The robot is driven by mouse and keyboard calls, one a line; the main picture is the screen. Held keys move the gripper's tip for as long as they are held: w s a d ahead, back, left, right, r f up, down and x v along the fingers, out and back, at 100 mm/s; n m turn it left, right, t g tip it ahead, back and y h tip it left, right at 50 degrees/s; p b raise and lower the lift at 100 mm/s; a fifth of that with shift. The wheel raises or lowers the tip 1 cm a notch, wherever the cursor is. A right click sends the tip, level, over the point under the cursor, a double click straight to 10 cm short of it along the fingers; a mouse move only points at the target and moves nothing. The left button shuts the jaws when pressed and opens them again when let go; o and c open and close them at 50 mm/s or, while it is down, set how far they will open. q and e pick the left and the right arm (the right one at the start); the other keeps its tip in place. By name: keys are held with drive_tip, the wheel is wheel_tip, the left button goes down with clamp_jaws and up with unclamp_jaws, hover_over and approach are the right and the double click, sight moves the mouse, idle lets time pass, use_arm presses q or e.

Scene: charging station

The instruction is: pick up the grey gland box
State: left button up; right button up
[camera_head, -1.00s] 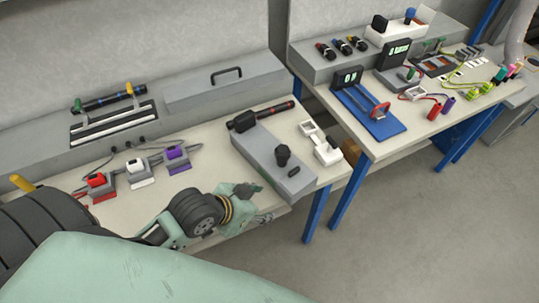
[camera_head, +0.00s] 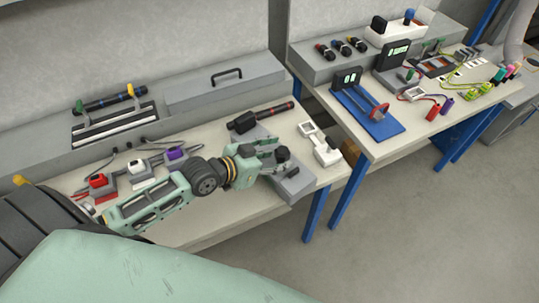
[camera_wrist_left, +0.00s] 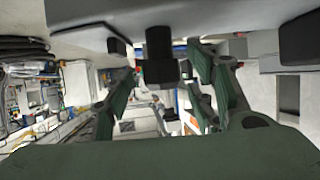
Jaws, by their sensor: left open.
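The grey gland box (camera_head: 292,187) lies on the near table's right part, partly hidden behind my left gripper. A black gland (camera_head: 283,154) stands up from its top. My left gripper (camera_head: 274,155) is open, its fingers reaching right toward the gland. In the left wrist view the gland (camera_wrist_left: 160,58) shows as a dark shape at the upper middle, between the open fingers of the gripper (camera_wrist_left: 160,85); the pale surface above it (camera_wrist_left: 165,12) seems to be the box. I cannot tell whether the fingers touch it. My right gripper is not in view.
A black rod with red bands (camera_head: 262,116) lies behind the box. White brackets (camera_head: 322,147) stand to its right, near the table edge. Red, white and purple connectors (camera_head: 140,167) stand left, behind my arm. A second table (camera_head: 385,150) is at the right.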

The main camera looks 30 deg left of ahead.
use_arm(q)
drive_tip(key=shift+x, duration=1.55)
drive_tip(key=shift+c, duration=0.2)
drive_tip(key=shift+s, duration=0.1)
clamp_jaws()
drive_tip(key=shift+r, duration=0.15)
